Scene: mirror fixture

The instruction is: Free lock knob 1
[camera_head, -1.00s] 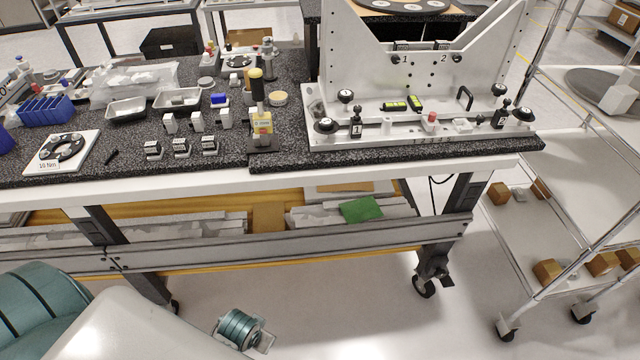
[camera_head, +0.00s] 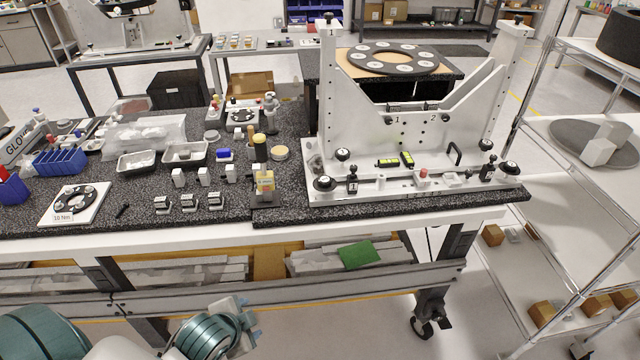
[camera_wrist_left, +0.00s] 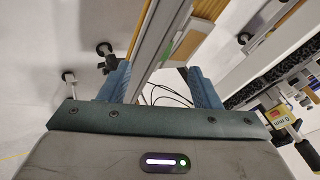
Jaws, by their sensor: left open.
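The white mirror fixture (camera_head: 410,88) stands at the right end of the workbench. Black knobs marked 1 (camera_head: 388,120) and 2 (camera_head: 446,118) sit on its upright plate. A black round knob (camera_head: 324,183) and a small black upright clamp (camera_head: 352,182) are at the base's left front corner; which one is lock knob 1 I cannot tell for sure. My left gripper (camera_head: 250,323) is low in front of the bench, well below and left of the fixture. Its blue fingers are apart and empty in the left wrist view (camera_wrist_left: 160,85). My right gripper is out of view.
A yellow-handled tool (camera_head: 263,180) stands just left of the fixture. Several small blocks, trays and a blue rack (camera_head: 60,160) cover the bench's left part. A bench beam (camera_head: 200,290) runs behind my left gripper. A wire shelf cart (camera_head: 560,230) stands at right.

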